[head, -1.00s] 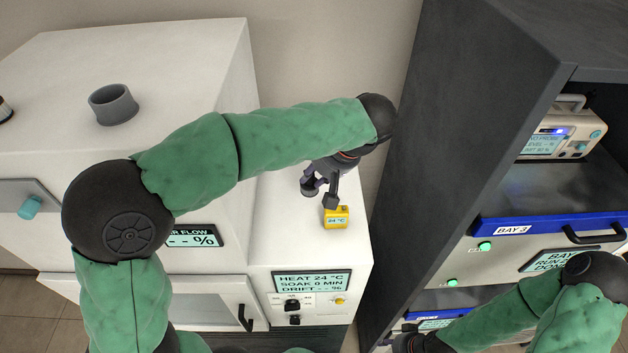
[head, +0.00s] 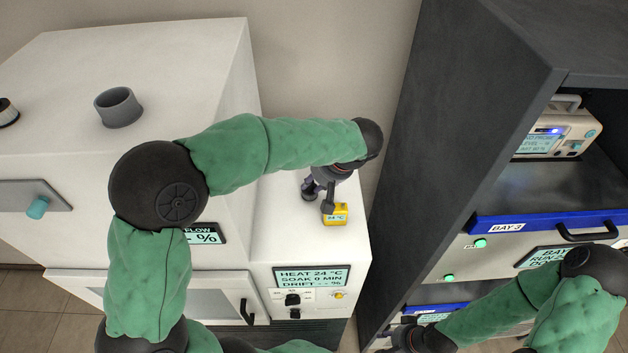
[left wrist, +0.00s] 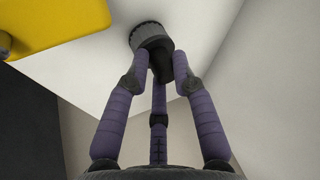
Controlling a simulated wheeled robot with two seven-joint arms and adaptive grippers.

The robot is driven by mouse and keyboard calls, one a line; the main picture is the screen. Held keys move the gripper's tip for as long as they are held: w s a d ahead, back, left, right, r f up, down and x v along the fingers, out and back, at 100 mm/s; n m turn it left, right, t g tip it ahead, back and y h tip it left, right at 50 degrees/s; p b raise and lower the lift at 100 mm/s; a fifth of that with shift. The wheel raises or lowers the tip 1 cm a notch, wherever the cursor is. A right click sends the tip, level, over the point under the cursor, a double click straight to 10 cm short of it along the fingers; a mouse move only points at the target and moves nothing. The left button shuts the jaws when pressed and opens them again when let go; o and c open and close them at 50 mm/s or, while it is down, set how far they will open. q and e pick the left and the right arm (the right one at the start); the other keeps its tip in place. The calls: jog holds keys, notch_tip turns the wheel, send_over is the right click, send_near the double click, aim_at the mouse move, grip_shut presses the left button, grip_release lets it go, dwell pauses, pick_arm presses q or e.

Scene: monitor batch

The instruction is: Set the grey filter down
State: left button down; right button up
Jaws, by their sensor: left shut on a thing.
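The grey filter (left wrist: 151,36) is a short ribbed dark-grey cylinder in the left wrist view. My left gripper (left wrist: 160,68) has its purple fingers closed around it, above or on the white top of the cabinet (left wrist: 195,25). Whether the filter touches that surface is unclear. In the head view my left gripper (head: 310,188) is over the narrow white ledge, just behind a yellow box (head: 337,216), with the filter mostly hidden by the fingers. My right gripper (head: 405,337) is low at the right, partly visible, its fingers too unclear to read.
The yellow box shows 24 °C and also appears at the upper left of the wrist view (left wrist: 55,25). A grey round port (head: 118,108) stands on the large white cabinet. A dark rack (head: 470,110) rises close to the right of the ledge. A black-topped pleated part (head: 7,112) is at the left edge.

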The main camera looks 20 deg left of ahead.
pick_arm(q)
jog(key=shift+f, duration=0.2)
jog(key=c, duration=1)
grip_release()
jog(key=shift+c, duration=0.2)
jog(key=shift+r, duration=0.15)
jog(key=shift+r, duration=0.15)
jog(key=b+v, duration=0.1)
jog(key=v, duration=1.1)
